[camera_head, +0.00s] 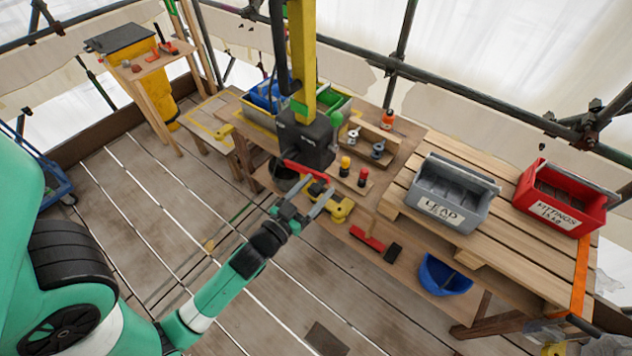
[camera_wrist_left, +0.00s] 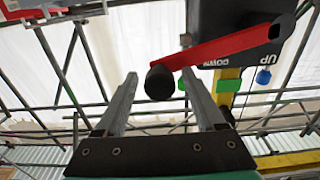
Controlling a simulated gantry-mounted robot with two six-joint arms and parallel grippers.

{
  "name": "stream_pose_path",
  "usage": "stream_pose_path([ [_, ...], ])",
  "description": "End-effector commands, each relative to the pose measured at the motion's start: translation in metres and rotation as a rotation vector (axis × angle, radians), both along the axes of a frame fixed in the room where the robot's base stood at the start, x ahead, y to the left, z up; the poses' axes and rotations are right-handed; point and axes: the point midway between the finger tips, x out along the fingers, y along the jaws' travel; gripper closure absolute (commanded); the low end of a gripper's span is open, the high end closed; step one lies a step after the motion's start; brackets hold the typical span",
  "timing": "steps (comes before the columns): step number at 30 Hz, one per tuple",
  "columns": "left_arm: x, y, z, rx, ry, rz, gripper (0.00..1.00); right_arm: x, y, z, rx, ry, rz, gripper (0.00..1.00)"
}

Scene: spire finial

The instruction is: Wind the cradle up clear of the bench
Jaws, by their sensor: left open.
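A dark winch box (camera_head: 305,138) sits on a yellow post (camera_head: 302,50). Its red crank arm (camera_head: 304,170) shows at its lower side, near my left gripper (camera_head: 316,187). In the left wrist view the red crank arm (camera_wrist_left: 225,47) slants from the dark box, lettered UP and DOWN, to a black knob (camera_wrist_left: 159,84). The knob appears between the two open fingers of my left gripper (camera_wrist_left: 160,74), with a gap on both sides. I cannot make out the cradle for certain. My right gripper is not in view.
A grey LEAD bin (camera_head: 436,208) and a red FITTINGS bin (camera_head: 553,211) stand on the wooden bench (camera_head: 497,255). The plank floor at left is mostly clear.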

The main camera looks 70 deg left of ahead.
Motion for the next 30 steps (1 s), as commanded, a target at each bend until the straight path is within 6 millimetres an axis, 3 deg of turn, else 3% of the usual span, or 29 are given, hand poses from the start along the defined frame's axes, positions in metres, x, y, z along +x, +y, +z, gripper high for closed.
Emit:
stream_pose_path([
  [9, 0.0042, 0.0026, -0.0007, -0.001, 0.000, 0.000, 0.29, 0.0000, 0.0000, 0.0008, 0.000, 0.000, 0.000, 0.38],
  [21, 0.0039, 0.0023, -0.0007, -0.001, 0.000, 0.000, 1.00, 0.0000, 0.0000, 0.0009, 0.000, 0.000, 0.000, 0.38],
  [30, 0.0039, 0.0023, -0.0006, -0.001, 0.000, 0.000, 1.00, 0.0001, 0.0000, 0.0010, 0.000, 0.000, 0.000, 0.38],
])
